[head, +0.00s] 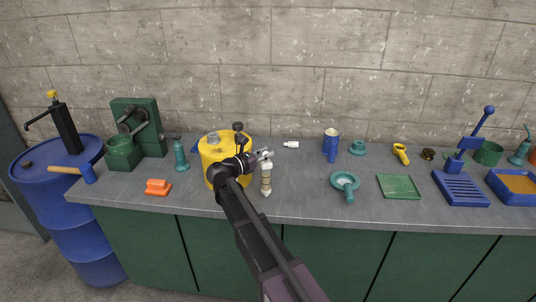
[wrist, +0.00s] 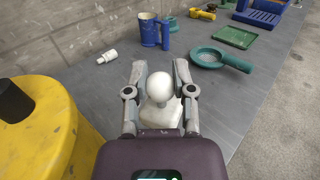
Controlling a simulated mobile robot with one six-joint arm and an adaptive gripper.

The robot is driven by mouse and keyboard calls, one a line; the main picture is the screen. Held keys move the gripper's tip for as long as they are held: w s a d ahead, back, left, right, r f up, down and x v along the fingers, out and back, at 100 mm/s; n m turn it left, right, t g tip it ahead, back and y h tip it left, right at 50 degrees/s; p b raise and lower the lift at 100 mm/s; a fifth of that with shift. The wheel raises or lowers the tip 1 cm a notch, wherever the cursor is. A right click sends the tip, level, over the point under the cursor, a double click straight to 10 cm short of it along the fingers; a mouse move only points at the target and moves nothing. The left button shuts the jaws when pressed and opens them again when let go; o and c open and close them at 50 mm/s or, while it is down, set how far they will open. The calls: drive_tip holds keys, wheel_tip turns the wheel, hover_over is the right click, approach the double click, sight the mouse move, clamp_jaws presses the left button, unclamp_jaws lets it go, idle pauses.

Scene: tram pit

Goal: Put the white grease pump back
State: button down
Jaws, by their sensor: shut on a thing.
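The white grease pump (head: 266,180) is upright beside the yellow drum, near the front of the grey bench. In the wrist view its round white knob and pale body (wrist: 159,112) sit between my fingers. My gripper (head: 264,155) is shut on its upper part, with one finger on each side in the wrist view (wrist: 160,72). The pump's base looks at or just above the bench top; I cannot tell whether it touches.
The yellow drum (head: 213,168) stands close on the left. A teal pump (head: 180,156) and an orange block (head: 157,187) are farther left. A small white bottle (head: 291,145), a blue mug (head: 331,142) and a teal strainer (head: 345,183) are to the right. The bench between pump and strainer is clear.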

drive_tip(key=shift+c, duration=2.3)
unclamp_jaws()
drive_tip(key=shift+f, duration=0.1)
drive_tip(key=shift+r, duration=0.2)
drive_tip(key=v, duration=1.2)
drive_tip(key=shift+d+f, duration=0.1)
